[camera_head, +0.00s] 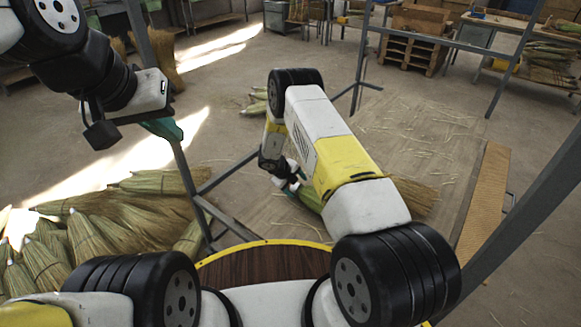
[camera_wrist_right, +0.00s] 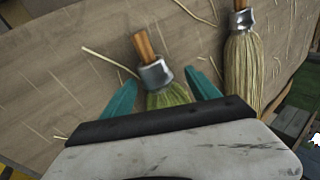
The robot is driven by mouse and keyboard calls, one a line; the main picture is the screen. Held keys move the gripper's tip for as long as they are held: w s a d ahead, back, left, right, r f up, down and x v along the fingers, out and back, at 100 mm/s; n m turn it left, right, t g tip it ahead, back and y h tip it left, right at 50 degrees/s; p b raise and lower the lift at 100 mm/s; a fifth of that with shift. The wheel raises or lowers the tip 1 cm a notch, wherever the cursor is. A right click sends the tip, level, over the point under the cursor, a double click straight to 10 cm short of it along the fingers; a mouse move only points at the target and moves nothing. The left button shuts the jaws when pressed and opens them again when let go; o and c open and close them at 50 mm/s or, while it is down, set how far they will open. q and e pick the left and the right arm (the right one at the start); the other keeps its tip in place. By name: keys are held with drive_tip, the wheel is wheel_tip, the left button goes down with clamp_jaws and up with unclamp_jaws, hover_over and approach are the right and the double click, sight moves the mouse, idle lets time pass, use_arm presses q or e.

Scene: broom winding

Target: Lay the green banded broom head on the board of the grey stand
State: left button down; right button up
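A broom head (camera_wrist_right: 166,92) with green bristles, a metal band and a wooden stub lies on the wooden board (camera_wrist_right: 60,70) in the right wrist view. My right gripper (camera_wrist_right: 160,78) is open, one teal finger on each side of it, with a small gap on the left. The head view shows its green bristles (camera_head: 311,197) beside my right gripper (camera_head: 290,180), partly hidden by my arm. My left gripper (camera_head: 162,129) is at the upper left, away from the board. Only part of its teal fingers shows. Grey metal bars (camera_head: 222,178) of a stand frame the board.
A straw-coloured broom head (camera_wrist_right: 243,65) lies to the right on the board; its bristles (camera_head: 415,195) show past my right arm. A pile of broom heads (camera_head: 100,220) lies at the left. Loose straw litters the board. Pallets (camera_head: 412,48) stand at the back.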

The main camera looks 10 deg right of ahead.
drive_tip(key=shift+r, duration=0.1)
drive_tip(key=v, duration=1.2)
drive_tip(key=w+a+r+n+t+y, duration=0.1)
drive_tip(key=w+r+n+t+y, duration=0.15)
drive_tip(key=r, duration=0.65)
drive_tip(key=w+a+r+n+t+y, duration=0.1)
drive_tip(key=w+r+n+t, duration=0.2)
drive_tip(key=r, duration=0.6)
drive_tip(key=s+a+r+n+y, duration=0.15)
drive_tip(key=r+n, duration=0.25)
drive_tip(key=r, duration=0.5)
drive_tip(key=s+r+n+y, duration=0.2)
drive_tip(key=r+n+y, duration=0.15)
drive_tip(key=r, duration=0.55)
drive_tip(key=s+d+r+n+y, duration=0.1)
drive_tip(key=s+r+n, duration=0.35)
drive_tip(key=s, duration=0.45)
drive_tip(key=s+d+r+n+y, duration=0.1)
drive_tip(key=s+r+n, duration=0.4)
drive_tip(key=s, duration=0.4)
drive_tip(key=s+d+f+n+g+h, duration=0.1)
drive_tip(key=s+d+n, duration=0.2)
drive_tip(key=s, duration=0.5)
drive_tip(key=s+d+f+n+g+h, duration=0.1)
drive_tip(key=s+d+n, duration=0.3)
drive_tip(key=s, duration=0.5)
drive_tip(key=shift+s+d+f+g+h, duration=0.3)
drive_tip(key=shift+d+f+h, duration=0.3)
drive_tip(key=shift+f, duration=0.25)
